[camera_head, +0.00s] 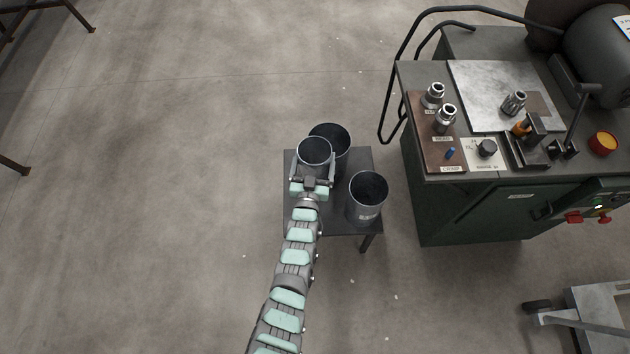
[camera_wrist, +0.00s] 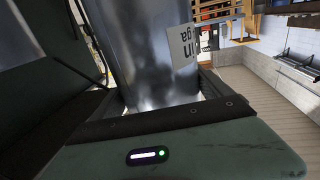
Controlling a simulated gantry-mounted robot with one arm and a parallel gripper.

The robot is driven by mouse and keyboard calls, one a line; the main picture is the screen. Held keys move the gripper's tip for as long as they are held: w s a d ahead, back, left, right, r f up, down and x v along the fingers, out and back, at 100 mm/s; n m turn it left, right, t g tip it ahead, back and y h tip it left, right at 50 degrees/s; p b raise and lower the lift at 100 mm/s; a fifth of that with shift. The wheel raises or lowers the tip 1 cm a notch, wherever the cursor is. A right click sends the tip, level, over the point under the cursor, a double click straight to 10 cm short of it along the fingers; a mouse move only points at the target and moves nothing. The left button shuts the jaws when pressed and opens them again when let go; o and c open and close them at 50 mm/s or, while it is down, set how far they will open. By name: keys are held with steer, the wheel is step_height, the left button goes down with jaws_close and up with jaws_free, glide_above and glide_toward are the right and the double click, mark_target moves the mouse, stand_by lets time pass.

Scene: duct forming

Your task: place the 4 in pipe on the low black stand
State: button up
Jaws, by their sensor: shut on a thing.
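My gripper (camera_head: 314,172) is shut on a grey metal pipe (camera_head: 314,150), which is upright with its open top facing up. In the wrist view the same pipe (camera_wrist: 150,55) fills the space between the jaws. Its white label shows only "in" and "ga", so I cannot read its size. The low black stand (camera_head: 335,218) is under the pipe in the head view. My gripper and arm hide the pipe's lower end, so I cannot tell whether it touches the stand.
A second pipe (camera_head: 338,136) stands close behind the held one at the stand's back. A third, labelled pipe (camera_head: 368,200) stands at the stand's right side. A green machine cabinet (camera_head: 470,210) is to the right.

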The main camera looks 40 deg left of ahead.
mark_target(314, 159)
step_height(314, 159, down, 12)
steer(key=b, duration=0.5)
steer(key=shift+b, duration=0.3)
steer(key=shift+f, duration=0.1)
steer(key=shift+f, duration=0.15)
steer(key=o, duration=1.8)
steer(key=shift+o, duration=0.2)
